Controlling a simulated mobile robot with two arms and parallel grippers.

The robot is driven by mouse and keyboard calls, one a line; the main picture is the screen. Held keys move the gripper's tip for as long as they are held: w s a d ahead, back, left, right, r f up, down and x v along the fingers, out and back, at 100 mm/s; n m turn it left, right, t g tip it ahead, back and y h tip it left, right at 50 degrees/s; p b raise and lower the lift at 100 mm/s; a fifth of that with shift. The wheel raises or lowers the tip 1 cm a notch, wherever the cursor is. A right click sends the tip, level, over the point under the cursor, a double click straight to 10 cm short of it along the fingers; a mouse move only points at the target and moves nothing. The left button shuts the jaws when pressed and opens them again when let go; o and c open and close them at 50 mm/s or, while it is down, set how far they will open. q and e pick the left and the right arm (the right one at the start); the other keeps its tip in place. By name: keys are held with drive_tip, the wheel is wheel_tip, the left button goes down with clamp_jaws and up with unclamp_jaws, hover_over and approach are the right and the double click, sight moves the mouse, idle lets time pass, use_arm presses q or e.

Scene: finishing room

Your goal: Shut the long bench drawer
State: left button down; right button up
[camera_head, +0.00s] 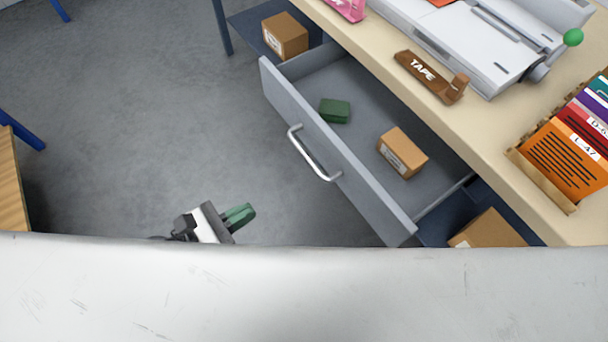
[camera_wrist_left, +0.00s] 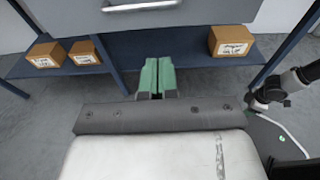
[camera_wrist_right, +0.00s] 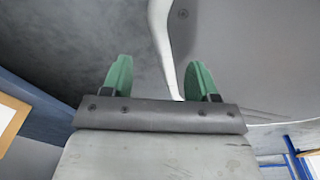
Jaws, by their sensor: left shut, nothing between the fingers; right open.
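The long bench drawer (camera_head: 335,172) is grey and stands pulled out from under the bench top. A green block (camera_head: 335,110) and a small cardboard box (camera_head: 402,152) lie inside it. Its silver bar handle (camera_head: 312,155) is on the front face; the handle also shows at the top of the left wrist view (camera_wrist_left: 140,5). My left gripper (camera_head: 241,215) is shut and empty, in front of the drawer and apart from the handle. Its green fingers (camera_wrist_left: 157,76) are together in the wrist view. My right gripper (camera_wrist_right: 158,78) is open with nothing between its fingers; the head view does not show it.
The bench top (camera_head: 480,135) holds a brown tape dispenser (camera_head: 432,76), a white machine (camera_head: 470,40) and a rack of folders (camera_head: 570,140). Cardboard boxes (camera_head: 285,36) stand on the blue lower shelf (camera_head: 250,25). Grey floor (camera_head: 150,110) left of the drawer is clear.

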use_arm(q)
drive_tip(key=r+p+x, duration=0.2)
drive_tip(key=p+x, duration=0.3)
drive_tip(key=x, duration=0.8)
drive_tip(key=shift+w+d, duration=0.25)
drive_tip(key=shift+d, duration=0.2)
use_arm(e)
drive_tip(key=r, duration=0.1)
drive_tip(key=s+r, duration=0.2)
drive_tip(key=r, duration=0.1)
drive_tip(key=shift+d+r, duration=0.1)
drive_tip(key=shift+d, duration=0.1)
use_arm(q)
drive_tip(key=shift+f, duration=0.2)
